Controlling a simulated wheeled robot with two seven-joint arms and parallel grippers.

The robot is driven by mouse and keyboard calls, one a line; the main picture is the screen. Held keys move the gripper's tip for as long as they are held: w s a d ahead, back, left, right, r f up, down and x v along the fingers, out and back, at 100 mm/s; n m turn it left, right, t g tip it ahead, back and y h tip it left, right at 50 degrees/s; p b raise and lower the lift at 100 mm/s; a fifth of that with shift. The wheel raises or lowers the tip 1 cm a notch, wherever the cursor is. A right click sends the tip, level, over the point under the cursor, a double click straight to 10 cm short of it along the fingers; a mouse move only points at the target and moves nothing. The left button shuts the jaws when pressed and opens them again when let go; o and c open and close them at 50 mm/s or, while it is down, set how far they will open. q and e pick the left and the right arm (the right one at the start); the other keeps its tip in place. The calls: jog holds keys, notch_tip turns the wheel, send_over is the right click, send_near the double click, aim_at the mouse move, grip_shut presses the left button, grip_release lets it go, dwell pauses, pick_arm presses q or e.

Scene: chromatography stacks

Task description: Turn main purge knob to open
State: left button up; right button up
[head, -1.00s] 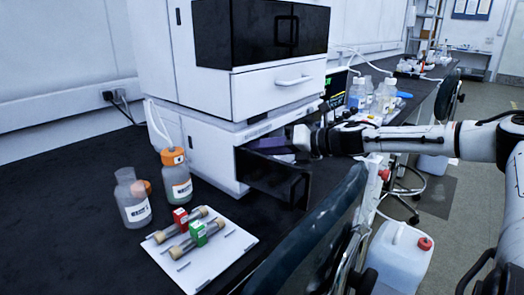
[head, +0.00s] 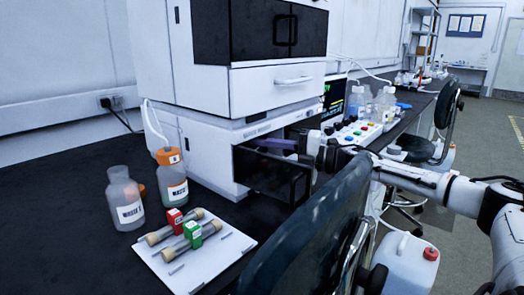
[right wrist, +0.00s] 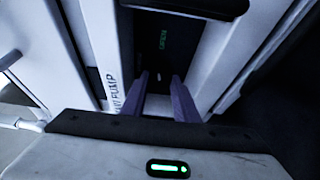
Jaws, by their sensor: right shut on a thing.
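The pump module (head: 215,150) is the lower white unit of the stack, with "PUMP" lettering in the right wrist view (right wrist: 117,88). Its dark front door (head: 272,176) stands open. My right gripper (head: 268,145) reaches in from the right at the open front, above the door. In the right wrist view its two purple fingers (right wrist: 160,95) point into a dark recess with faint green lettering. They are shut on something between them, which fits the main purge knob. The knob itself is too dark and hidden to make out, so its angle cannot be told. My left gripper is not in view.
A chair (head: 310,225) stands close in front of the bench, beneath my right arm. A white tray (head: 225,250) with two columns, and waste bottles (head: 124,200), sit left of the door. More bottles (head: 375,108) stand behind my arm. A white canister (head: 405,265) is on the floor.

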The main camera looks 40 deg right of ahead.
jog(key=shift+m+t+p, duration=0.4)
jog(key=shift+m+p, duration=0.5)
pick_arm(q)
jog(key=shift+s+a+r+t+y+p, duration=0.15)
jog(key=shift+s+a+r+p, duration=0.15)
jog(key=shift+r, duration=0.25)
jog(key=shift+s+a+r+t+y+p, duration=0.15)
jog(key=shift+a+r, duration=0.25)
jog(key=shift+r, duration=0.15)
pick_arm(e)
jog(key=shift+m+y, duration=0.3)
jog(key=shift+m, duration=0.2)
jog(key=shift+f, duration=0.1)
jog(key=o, duration=1.1)
jog(key=shift+c, duration=0.2)
